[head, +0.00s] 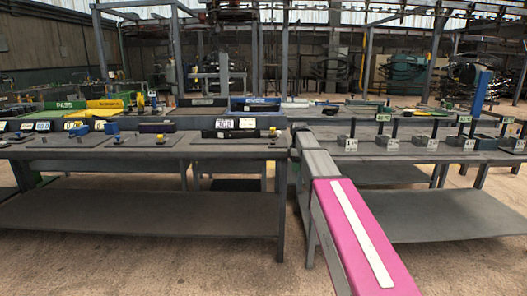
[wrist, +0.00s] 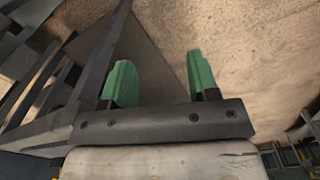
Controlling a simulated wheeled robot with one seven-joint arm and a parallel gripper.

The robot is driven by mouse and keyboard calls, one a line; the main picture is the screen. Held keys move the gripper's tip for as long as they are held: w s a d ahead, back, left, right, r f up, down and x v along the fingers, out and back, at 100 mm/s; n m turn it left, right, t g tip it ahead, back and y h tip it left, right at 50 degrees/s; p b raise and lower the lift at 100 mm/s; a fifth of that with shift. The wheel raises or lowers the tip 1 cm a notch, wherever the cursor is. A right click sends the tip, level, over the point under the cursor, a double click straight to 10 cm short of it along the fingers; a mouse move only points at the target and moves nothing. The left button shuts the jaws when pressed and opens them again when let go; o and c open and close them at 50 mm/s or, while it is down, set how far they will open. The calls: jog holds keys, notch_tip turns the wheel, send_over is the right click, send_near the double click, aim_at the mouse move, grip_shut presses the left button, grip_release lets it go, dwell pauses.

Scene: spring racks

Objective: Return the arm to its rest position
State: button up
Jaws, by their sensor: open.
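My gripper (wrist: 161,84) shows in the wrist view with two green fingertips set apart. It is open, and nothing is between the fingers. Beyond the fingers are a dark, flat surface and the brown floor. In the head view my arm, with a pink link, extends from the lower right toward the gap between two benches. My gripper cannot be made out in the head view.
A left bench (head: 140,208) with a lower shelf carries displays and small blue and yellow parts. A right bench (head: 450,222) carries several small grey blocks with upright posts. Brown floor (head: 190,278) lies open in front. More benches and racks stand behind.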

jog(key=s+d+f+m, duration=0.1)
jog(key=s+f+m, duration=0.6)
jog(key=s+f, duration=0.5)
jog(key=s+d+f+m, duration=0.2)
jog(key=s+f+m, duration=0.5)
jog(key=s+f, duration=0.6)
jog(key=s, duration=0.8)
jog(key=shift+s, duration=0.2)
